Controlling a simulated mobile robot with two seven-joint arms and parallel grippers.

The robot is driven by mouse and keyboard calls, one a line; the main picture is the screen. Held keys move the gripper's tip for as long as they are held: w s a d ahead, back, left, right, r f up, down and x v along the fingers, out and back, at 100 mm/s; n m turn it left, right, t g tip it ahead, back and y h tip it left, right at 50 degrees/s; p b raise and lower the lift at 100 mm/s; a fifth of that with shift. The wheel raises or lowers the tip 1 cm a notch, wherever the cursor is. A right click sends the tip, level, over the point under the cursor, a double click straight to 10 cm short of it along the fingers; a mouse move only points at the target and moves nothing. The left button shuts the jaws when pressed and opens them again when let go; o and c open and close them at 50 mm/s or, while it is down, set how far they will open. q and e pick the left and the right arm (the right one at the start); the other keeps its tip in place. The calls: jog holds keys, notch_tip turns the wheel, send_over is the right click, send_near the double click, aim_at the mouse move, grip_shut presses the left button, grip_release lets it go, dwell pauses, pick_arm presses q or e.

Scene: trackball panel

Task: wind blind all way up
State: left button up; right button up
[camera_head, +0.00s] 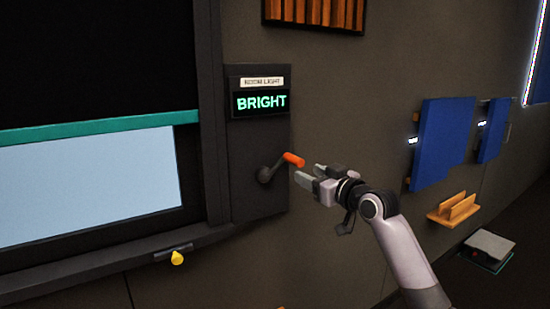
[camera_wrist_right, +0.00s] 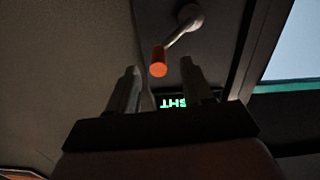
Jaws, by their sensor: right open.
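The dark blind (camera_head: 95,60) hangs over the upper part of the window, with a teal bottom bar (camera_head: 100,126). Bright pale glass (camera_head: 85,185) shows below the bar. A crank (camera_head: 266,173) with an orange handle (camera_head: 293,159) sits on the dark wall panel right of the window. My right gripper (camera_head: 306,178) is open and empty, just right of and slightly below the handle, apart from it. In the right wrist view the orange handle (camera_wrist_right: 158,62) appears beyond the two spread fingers, roughly between their tips. My left gripper is not in view.
A sign (camera_head: 262,101) above the crank reads BRIGHT under a "room light" label. The window ledge carries a yellow knob (camera_head: 177,258). Blue panels (camera_head: 443,142) and a wooden holder (camera_head: 453,210) are on the wall at right.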

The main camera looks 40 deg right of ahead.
aim_at(296, 161)
jog(key=shift+w+d+r, duration=0.1)
jog(key=shift+w+r, duration=0.05)
jog(key=shift+r, duration=0.3)
jog(key=shift+w+d+r, duration=0.1)
jog(key=shift+r, duration=0.3)
jog(key=shift+w+d+p, duration=0.15)
jog(key=shift+w+p, duration=0.15)
jog(key=shift+w, duration=0.35)
jog(key=shift+w+d+p, duration=0.2)
jog(key=shift+w+p, duration=0.4)
jog(key=shift+w, duration=2.15)
jog(key=shift+f, duration=0.1)
grip_shut()
